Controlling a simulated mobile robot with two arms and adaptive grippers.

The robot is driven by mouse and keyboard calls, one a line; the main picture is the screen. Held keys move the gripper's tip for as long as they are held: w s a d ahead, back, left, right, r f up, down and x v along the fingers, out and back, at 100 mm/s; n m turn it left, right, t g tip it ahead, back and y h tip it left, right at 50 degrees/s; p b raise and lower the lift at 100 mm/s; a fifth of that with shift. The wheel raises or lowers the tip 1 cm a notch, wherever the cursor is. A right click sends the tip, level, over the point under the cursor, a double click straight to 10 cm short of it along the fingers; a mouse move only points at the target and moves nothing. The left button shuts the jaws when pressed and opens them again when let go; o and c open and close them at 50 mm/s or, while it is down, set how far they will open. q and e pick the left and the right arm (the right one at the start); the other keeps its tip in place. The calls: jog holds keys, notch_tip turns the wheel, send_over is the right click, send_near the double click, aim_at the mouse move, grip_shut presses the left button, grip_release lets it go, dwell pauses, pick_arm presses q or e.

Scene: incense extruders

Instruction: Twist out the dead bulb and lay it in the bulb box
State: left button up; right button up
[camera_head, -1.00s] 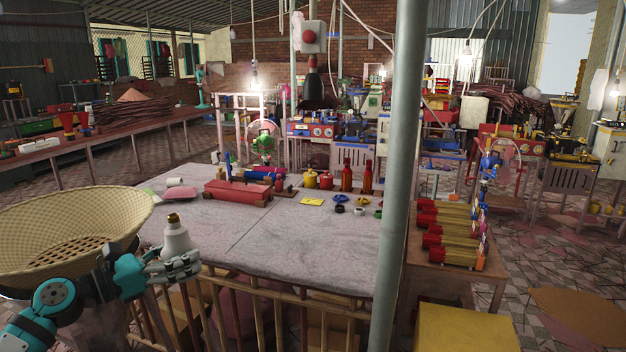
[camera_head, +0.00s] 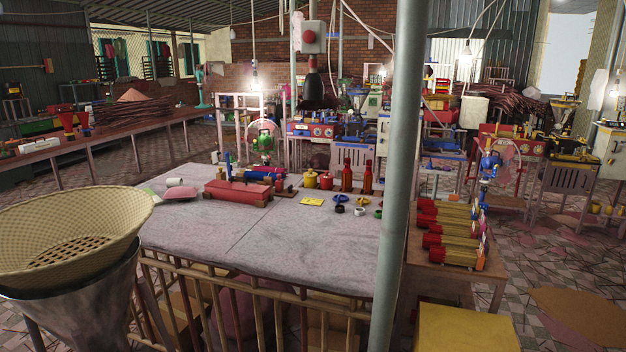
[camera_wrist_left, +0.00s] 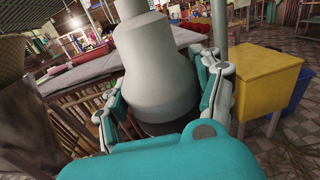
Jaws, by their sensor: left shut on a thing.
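The dead bulb (camera_wrist_left: 155,65) is pale grey-white and fills the upper middle of the left wrist view, its narrow end pointing up. My left gripper (camera_wrist_left: 163,100) has its fingers on both sides of the bulb's wide end and is shut on it. Its palm side hides part of the bulb. The head view shows neither this gripper nor the bulb. A dark empty-looking lamp fitting (camera_head: 317,92) hangs under a box with a red button above the table. I cannot tell which thing is the bulb box. My right gripper is out of view.
A yellow box (camera_head: 467,327) stands at the lower right, also in the left wrist view (camera_wrist_left: 262,78) with a blue bin (camera_wrist_left: 297,92). A grey pole (camera_head: 397,150) crosses the head view. The grey-topped table (camera_head: 290,240) has a clear front; a woven basket (camera_head: 70,225) stands left.

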pick_arm(q)
jog(key=s+n+y, duration=0.1)
jog(key=y, duration=0.1)
jog(key=s+n+t+y, duration=0.1)
jog(key=s+n+y, duration=0.1)
jog(key=y, duration=0.1)
jog(key=s+r+n+y, duration=0.1)
jog(key=n+y, duration=0.1)
jog(key=shift+s+d+r+t+y, duration=0.1)
jog(key=shift+s+d+t+y, duration=0.05)
jog(key=shift+s+t+y, duration=0.15)
